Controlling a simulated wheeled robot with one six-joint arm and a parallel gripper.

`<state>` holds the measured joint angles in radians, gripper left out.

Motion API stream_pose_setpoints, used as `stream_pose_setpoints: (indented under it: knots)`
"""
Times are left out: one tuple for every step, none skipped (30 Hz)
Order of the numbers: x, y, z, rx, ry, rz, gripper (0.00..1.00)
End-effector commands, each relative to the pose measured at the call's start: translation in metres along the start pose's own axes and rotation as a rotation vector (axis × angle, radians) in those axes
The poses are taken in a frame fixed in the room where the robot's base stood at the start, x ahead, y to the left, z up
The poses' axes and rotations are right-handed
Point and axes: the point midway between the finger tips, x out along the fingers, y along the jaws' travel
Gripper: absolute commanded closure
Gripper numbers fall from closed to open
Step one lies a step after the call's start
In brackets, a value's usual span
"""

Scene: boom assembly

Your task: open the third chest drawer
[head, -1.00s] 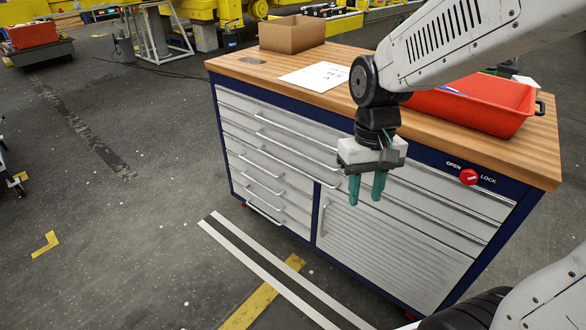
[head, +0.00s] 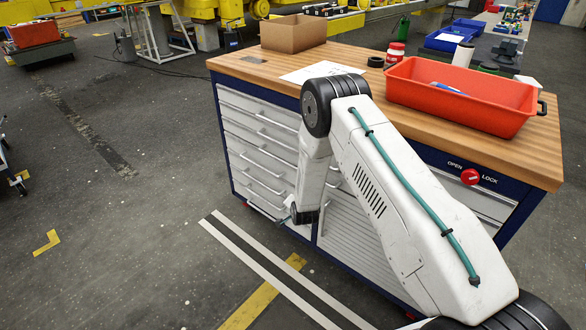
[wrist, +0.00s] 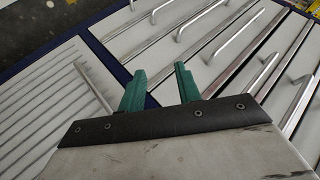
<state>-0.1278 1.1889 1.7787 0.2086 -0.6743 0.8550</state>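The blue tool chest (head: 316,236) has a wooden top and silver drawers with bar handles. Its left drawer column (head: 262,165) is partly covered by my arm. The drawers I can see look shut, and I cannot tell which one counts as the third. My gripper (head: 286,219) hangs low in front of the chest, near the lower left drawers, mostly hidden behind my arm. In the wrist view, my gripper (wrist: 160,70) has its two green fingers apart with nothing between them. Drawer handles (wrist: 200,20) lie beyond and right of the fingertips. The door handle (wrist: 95,88) is beside the left finger.
A red tray (head: 460,100), a cardboard box (head: 293,33) and a paper sheet (head: 300,74) are on the chest top. A red OPEN/LOCK knob (head: 470,177) is on the chest's right front.

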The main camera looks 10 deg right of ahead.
Motion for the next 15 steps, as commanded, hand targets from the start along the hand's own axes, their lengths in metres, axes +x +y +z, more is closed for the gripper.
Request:
stream_pose_setpoints:
  knots:
    - [0.018,0.005,0.002,0.07,0.076,-0.079,0.67]
    - [0.024,0.002,-0.002,0.117,0.124,-0.135,0.67]
    - [0.028,-0.004,-0.009,0.176,0.185,-0.214,0.67]
    - [0.029,-0.009,-0.015,0.218,0.225,-0.272,0.67]
    - [0.029,-0.015,-0.022,0.257,0.263,-0.332,0.67]
    - [0.026,-0.024,-0.031,0.305,0.306,-0.408,0.67]
    - [0.023,-0.031,-0.037,0.339,0.335,-0.463,0.67]
    - [0.019,-0.037,-0.043,0.37,0.36,-0.514,0.67]
    - [0.013,-0.045,-0.051,0.406,0.386,-0.576,0.67]
    - [0.009,-0.05,-0.056,0.43,0.401,-0.617,0.67]
    - [0.005,-0.055,-0.06,0.45,0.413,-0.653,0.67]
    - [0.0,-0.059,-0.065,0.473,0.425,-0.693,0.67]
    - [-0.003,-0.062,-0.067,0.487,0.431,-0.716,0.67]
    - [-0.005,-0.065,-0.069,0.5,0.434,-0.735,0.67]
    - [-0.006,-0.067,-0.072,0.513,0.437,-0.752,0.67]
